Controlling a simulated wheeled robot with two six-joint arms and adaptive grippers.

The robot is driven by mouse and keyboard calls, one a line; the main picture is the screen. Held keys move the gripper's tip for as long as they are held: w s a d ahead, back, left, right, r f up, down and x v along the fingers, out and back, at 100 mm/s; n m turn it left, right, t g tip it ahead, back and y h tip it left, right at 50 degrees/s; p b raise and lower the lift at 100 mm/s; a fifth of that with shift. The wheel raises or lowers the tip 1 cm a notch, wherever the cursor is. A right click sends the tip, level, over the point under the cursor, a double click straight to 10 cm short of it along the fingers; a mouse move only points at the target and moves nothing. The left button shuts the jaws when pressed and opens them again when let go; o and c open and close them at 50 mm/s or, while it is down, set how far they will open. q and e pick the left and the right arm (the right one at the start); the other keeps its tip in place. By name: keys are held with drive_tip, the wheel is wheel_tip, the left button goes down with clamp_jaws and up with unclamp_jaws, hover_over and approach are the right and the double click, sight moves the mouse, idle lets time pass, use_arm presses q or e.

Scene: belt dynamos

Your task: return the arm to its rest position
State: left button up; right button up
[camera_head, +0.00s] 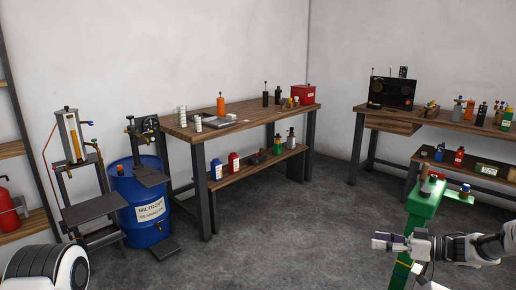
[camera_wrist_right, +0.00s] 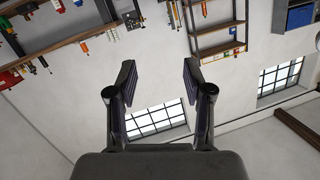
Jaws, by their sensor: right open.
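My right arm comes in from the right edge of the head view, stretched roughly level. Its gripper (camera_head: 388,242) points left, in front of a green stand (camera_head: 424,204). In the right wrist view the two dark fingers of the right gripper (camera_wrist_right: 158,80) are spread apart with nothing between them. My left gripper is not in view; only a rounded white and black part of my own body shows at the lower left of the head view.
A wooden workbench (camera_head: 262,112) with bottles and a red box (camera_head: 303,94) stands along the back wall. A blue barrel (camera_head: 145,205) is to its left. Another bench (camera_head: 392,120) is at the right. The grey floor (camera_head: 290,225) between is clear. The wrist view shows windows (camera_wrist_right: 155,121) and shelving.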

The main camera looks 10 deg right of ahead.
drive_tip(key=s+a+f+m+g+p, duration=0.1)
drive_tip(key=s+a+f+m, duration=0.1)
drive_tip(key=a+f, duration=0.55)
drive_tip(key=s+a+f+m, duration=0.2)
drive_tip(key=a+f, duration=0.3)
drive_tip(key=a, duration=0.6)
drive_tip(key=s+a+f+m+g+h, duration=0.2)
drive_tip(key=s+a+f+m+h, duration=0.15)
drive_tip(key=s+a+f, duration=0.45)
drive_tip(key=s+d+f+g+h, duration=0.1)
drive_tip(key=s+f+g+h, duration=0.15)
drive_tip(key=s, duration=0.55)
drive_tip(key=s+d+f+g+h, duration=0.15)
drive_tip(key=s+f, duration=0.25)
drive_tip(key=s, duration=0.4)
drive_tip(key=s+d+r+g+h, duration=0.1)
drive_tip(key=s+d+g+h, duration=0.2)
drive_tip(key=s+d, duration=0.3)
drive_tip(key=s+h, duration=0.1)
drive_tip(key=s, duration=0.4)
drive_tip(key=shift+s+d+h+p, duration=0.15)
drive_tip(key=shift+s+h+p, duration=0.05)
drive_tip(key=shift+h+p, duration=0.15)
